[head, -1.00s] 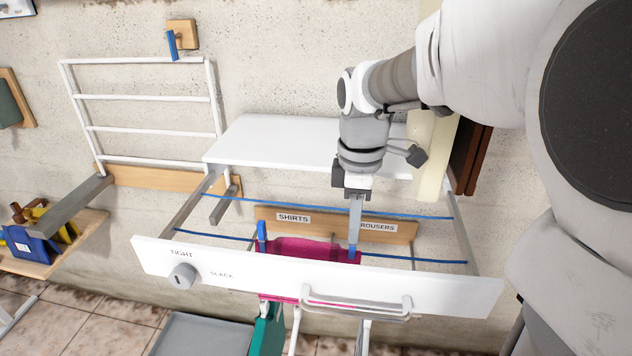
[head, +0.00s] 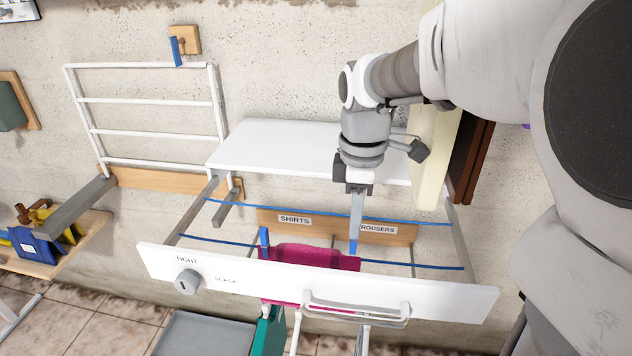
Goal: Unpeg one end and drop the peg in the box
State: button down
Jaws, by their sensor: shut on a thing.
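A magenta cloth (head: 305,258) hangs over the front blue line, behind the white front panel. A blue peg (head: 264,240) stands at the cloth's left end on the line. My gripper (head: 355,240) points down at the cloth's right end, its fingers shut on a second blue peg (head: 354,247). The peg appears to be at the line and the cloth's right corner; whether it still grips them I cannot tell. A blue box (head: 35,247) sits on a wooden shelf at the far left; whether it is the task's box is unclear.
The white front panel (head: 430,295) has a knob (head: 187,281) marked TIGHT and SLACK and a handle. A white shelf (head: 270,145) lies behind the lines. A white rack (head: 145,100) stands left. A grey tray (head: 205,335) is below. A cream board (head: 436,150) stands right of my gripper.

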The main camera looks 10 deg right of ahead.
jog(key=shift+r+p, duration=1.8)
jog(key=shift+r, duration=0.3)
jog(key=shift+f, duration=0.1)
